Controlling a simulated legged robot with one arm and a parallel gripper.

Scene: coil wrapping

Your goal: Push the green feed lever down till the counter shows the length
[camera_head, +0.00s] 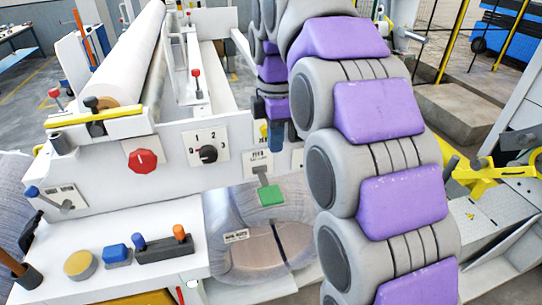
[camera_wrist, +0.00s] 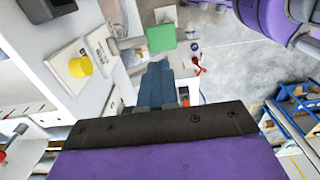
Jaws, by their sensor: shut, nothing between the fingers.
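The green feed lever (camera_head: 271,195) sticks out from a labelled plate (camera_head: 258,168) on the front of the white machine. The lever's flat green pad also shows in the wrist view (camera_wrist: 161,38), just beyond the fingertips. My gripper (camera_head: 277,148) is shut and empty, with its blue fingers pointing down above the lever in the head view. In the wrist view the shut fingers (camera_wrist: 158,66) point toward the green pad; whether they touch it I cannot tell, though a gap shows in the head view. I cannot make out a counter reading in either view.
A yellow knob (camera_wrist: 80,67) sits close to my fingers on the machine front. Left of it are a black dial (camera_head: 208,154) and a red knob (camera_head: 143,160). A white bench (camera_head: 150,225) with coloured parts stands at lower left. My arm covers much of the right.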

